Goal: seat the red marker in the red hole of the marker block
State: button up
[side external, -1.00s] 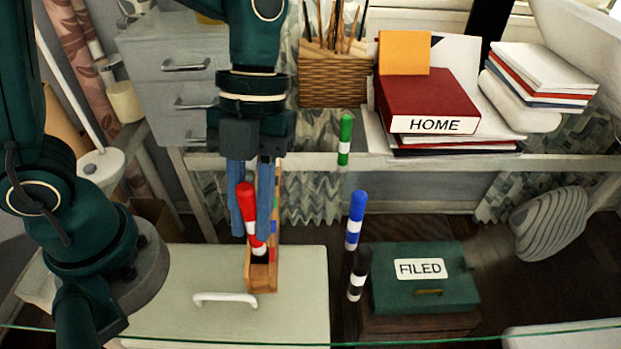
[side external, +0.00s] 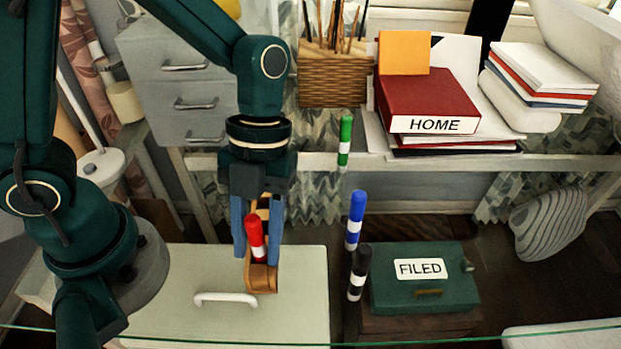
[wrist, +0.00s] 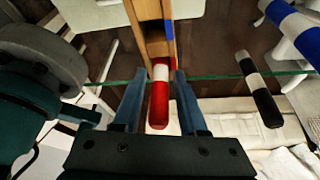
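The red marker (side external: 254,232) with a white band stands in the front hole of the wooden marker block (side external: 262,281), leaning slightly. Its red end points up and its lower part is inside the block. The hole's colour is hidden. My gripper (side external: 257,258) is low over the block, one blue finger on each side of the marker, with gaps showing. In the wrist view the marker (wrist: 159,103) lies between the fingers (wrist: 160,75), with its far end in the block (wrist: 150,12); the fingers look open around it.
Blue (side external: 355,220), black (side external: 358,272) and green (side external: 345,140) markers stand to the right of the block. A green box labelled FILED (side external: 425,290) is further right. The pale surface (side external: 180,270) beside the block is mostly clear, with a white handle (side external: 225,298).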

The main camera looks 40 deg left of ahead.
dwell(0.3)
jog(key=v, duration=1.1)
jog(key=s+a+n+t+y, duration=0.1)
jog(key=a+n+t, duration=0.3)
jog(key=n, duration=1)
jog(key=s+a+n+t+y, duration=0.1)
jog(key=a+n+t, duration=0.3)
jog(key=n, duration=1.1)
jog(key=shift+s+a+r+n+t, duration=0.15)
jog(key=shift+s+a+n+t, duration=0.15)
jog(key=shift+s+t, duration=0.45)
